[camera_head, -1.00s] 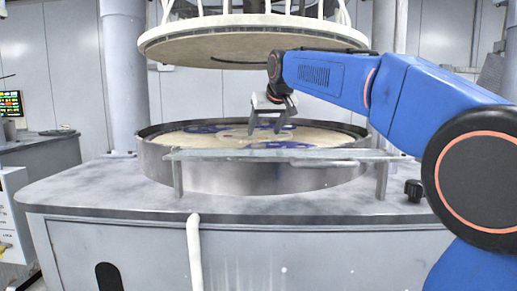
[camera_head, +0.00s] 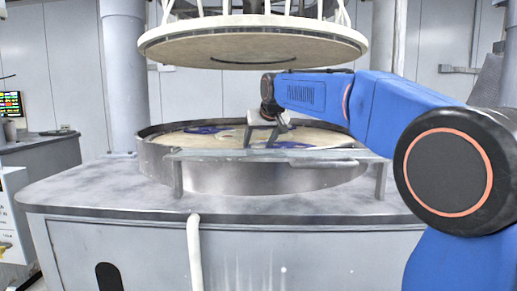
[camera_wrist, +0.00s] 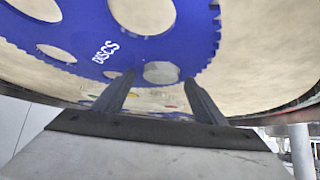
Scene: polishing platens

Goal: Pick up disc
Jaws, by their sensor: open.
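A blue toothed carrier (camera_wrist: 85,38) lettered "DISCS" lies on the cream platen (camera_head: 226,141) in the round metal basin. It has several pale round spots. One pale round spot (camera_wrist: 162,72) shows between my fingertips in the wrist view; I cannot tell whether it is a disc or an open hole. My gripper (camera_head: 266,138) is open and empty, tilted, over the basin's middle. In the wrist view its two dark fingers (camera_wrist: 163,80) stand apart near the carrier's toothed edge. Whether they touch anything is unclear.
A large upper plate (camera_head: 250,42) hangs above the basin, over my arm. The basin's metal wall (camera_head: 232,180) and a flat bar (camera_head: 215,155) across its front stand between the head camera and the platen. A grey column (camera_head: 125,80) rises at left.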

